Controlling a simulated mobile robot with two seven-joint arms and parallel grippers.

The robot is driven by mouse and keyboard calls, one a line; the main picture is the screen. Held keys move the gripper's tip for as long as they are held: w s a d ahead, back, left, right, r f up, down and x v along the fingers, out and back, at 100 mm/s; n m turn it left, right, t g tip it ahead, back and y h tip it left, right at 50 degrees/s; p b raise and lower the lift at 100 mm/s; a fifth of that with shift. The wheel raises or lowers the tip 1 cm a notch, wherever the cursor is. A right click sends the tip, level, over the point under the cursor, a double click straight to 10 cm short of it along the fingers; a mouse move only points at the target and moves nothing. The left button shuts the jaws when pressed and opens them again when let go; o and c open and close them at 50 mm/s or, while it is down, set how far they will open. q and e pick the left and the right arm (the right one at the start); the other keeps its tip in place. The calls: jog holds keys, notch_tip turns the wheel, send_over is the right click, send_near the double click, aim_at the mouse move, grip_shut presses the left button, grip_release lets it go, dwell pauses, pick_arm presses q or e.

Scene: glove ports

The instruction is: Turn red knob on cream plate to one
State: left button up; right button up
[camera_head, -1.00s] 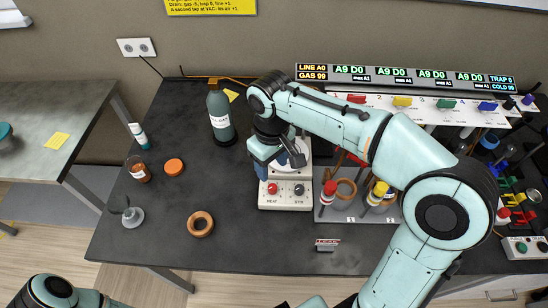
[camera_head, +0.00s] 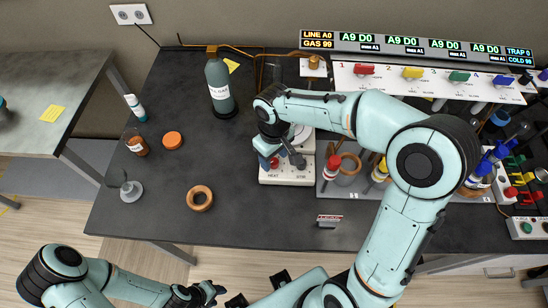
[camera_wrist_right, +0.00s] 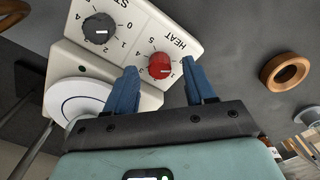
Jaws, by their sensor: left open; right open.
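The red knob (camera_wrist_right: 160,66) sits on the cream plate's front panel (camera_wrist_right: 178,22), beside the label HEAT, with numerals around it. It has a white mark; which numeral that points to I cannot tell. In the right wrist view my right gripper (camera_wrist_right: 159,67) is open, its blue fingers on either side of the knob in the picture; contact is not visible. In the head view my right gripper (camera_head: 283,160) is over the cream plate (camera_head: 290,179), partly covering the knob. My left gripper (camera_head: 207,292) is open and empty at the bottom, short of the bench's front edge.
A dark grey knob (camera_wrist_right: 99,28) labelled STIR sits beside the red one. A copper-coloured ring (camera_head: 200,198) lies left of the plate, and a red-capped bottle (camera_head: 332,167) stands right of it. A grey gas bottle (camera_head: 219,84) stands behind. The front bench is mostly clear.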

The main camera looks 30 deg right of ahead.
pick_arm(q)
jog(key=shift+f, duration=0.1)
pick_arm(e)
jog(key=shift+f, duration=0.55)
grip_shut()
pick_arm(q)
jog(key=shift+f, duration=0.1)
pick_arm(e)
jog(key=m+b, duration=0.1)
jog(key=m, duration=0.3)
jog(key=shift+b, duration=0.3)
pick_arm(q)
jog(key=s+f, duration=0.1)
jog(key=s+f+b, duration=0.1)
jog(key=f, duration=0.1)
pick_arm(e)
jog(key=m, duration=0.5)
jog(key=shift+m, duration=0.4)
